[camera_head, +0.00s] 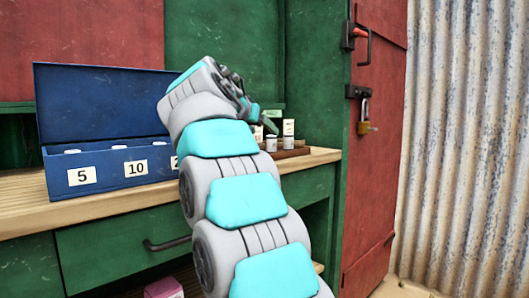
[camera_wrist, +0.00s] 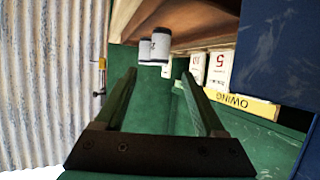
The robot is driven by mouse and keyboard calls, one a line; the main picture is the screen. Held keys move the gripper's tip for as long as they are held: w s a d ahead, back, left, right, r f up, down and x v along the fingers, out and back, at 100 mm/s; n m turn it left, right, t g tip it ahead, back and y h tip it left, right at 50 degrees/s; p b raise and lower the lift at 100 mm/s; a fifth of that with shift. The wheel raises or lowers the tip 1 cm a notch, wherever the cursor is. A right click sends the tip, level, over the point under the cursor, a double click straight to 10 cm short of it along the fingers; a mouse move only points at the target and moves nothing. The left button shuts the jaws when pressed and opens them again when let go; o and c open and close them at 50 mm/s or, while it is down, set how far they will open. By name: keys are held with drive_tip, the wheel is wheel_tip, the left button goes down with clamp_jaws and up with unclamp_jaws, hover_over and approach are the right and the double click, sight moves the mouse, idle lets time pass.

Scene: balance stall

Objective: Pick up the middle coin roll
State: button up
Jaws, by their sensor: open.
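Small white coin rolls with dark ends stand upright on a brown wooden tray (camera_head: 293,154) at the counter's right end. In the head view two show, a left roll (camera_head: 271,144) and a right roll (camera_head: 288,143); my arm may hide more to the left. In the wrist view two overlapping rolls show, a nearer one (camera_wrist: 161,45) and one partly behind it (camera_wrist: 145,53). I cannot tell which is the middle one. My gripper (camera_wrist: 160,76) is open and empty, its fingers apart and short of the rolls. In the head view my gripper (camera_head: 250,108) is above and left of them.
White cards (camera_wrist: 218,68) stand behind an "OWING" strip (camera_wrist: 236,103). An open blue box (camera_head: 110,175) with number labels stands on the wooden counter (camera_head: 110,208), left of my arm. A red door (camera_head: 372,170) with a padlock (camera_head: 365,115) is at the right.

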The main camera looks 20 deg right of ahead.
sight(269, 137)
drive_tip(key=shift+x, duration=3.85)
drive_tip(key=shift+s+f, duration=0.15)
clamp_jaws()
